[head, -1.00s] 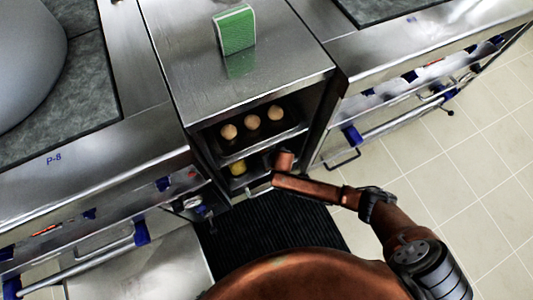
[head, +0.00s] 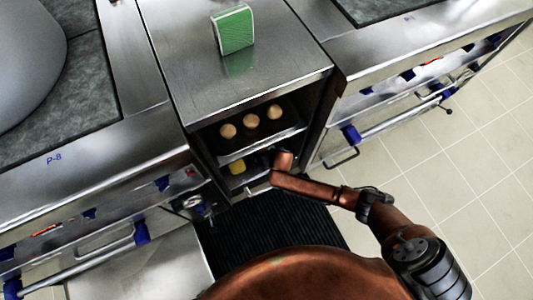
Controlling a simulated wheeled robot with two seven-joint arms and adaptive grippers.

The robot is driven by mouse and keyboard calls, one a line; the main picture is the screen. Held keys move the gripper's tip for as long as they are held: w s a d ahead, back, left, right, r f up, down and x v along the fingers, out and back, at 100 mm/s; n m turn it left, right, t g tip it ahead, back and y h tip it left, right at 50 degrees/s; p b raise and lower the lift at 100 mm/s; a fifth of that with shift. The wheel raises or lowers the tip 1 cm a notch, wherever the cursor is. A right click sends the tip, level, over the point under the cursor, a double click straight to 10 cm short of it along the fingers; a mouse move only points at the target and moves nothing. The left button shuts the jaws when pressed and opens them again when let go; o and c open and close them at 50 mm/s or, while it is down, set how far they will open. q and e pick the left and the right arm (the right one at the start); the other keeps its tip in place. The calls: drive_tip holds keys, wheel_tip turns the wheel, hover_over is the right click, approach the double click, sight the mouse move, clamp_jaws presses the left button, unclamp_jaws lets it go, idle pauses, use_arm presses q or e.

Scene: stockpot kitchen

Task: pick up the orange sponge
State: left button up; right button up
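A small yellow-orange object (head: 237,167) sits on the lower shelf of the open steel cabinet; it may be the orange sponge, but it is too small to be sure. My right arm comes in from the right and bends into the cabinet opening. My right gripper (head: 270,156) is a dark shape inside, just right of the yellow-orange object and apparently apart from it. Its fingers are in shadow and partly hidden by my arm, so their opening does not show. My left gripper is out of view.
Three round tan objects (head: 251,122) sit on the upper shelf, close above my gripper. Steel counters with rails flank the cabinet. A black mat (head: 265,225) lies on the floor before it.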

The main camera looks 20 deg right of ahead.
sight(264, 150)
drive_tip(key=c, duration=0.9)
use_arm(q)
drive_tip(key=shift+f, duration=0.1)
use_arm(e)
drive_tip(key=shift+r, duration=0.15)
